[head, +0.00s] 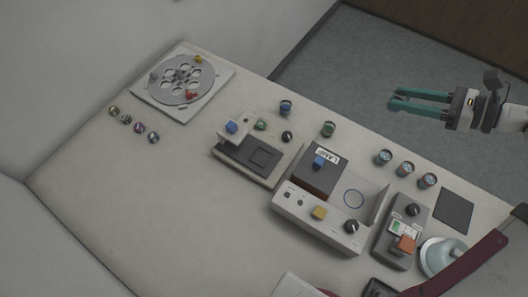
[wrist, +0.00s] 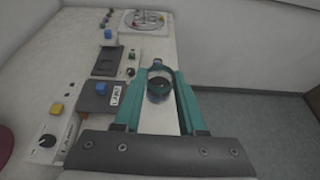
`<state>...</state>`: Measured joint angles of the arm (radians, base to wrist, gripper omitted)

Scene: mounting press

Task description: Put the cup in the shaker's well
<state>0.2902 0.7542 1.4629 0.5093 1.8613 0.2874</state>
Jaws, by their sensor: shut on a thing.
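My gripper (head: 394,99) is at the upper right in the head view, beyond the table's far edge and above the floor. Its two teal fingers show in the wrist view (wrist: 160,85), closed around a small round cup (wrist: 160,89) with a dark inside and a teal-looking rim. The cup is hard to make out in the head view. I cannot tell for sure which part is the shaker's well.
Several small jars (head: 405,169) stand along the far edge. A grey device (head: 387,252) with an orange knob, a maroon lever (head: 465,267) and a dark pad (head: 454,210) are at the right. A disc holder (head: 153,97) is at the left. The front left table is clear.

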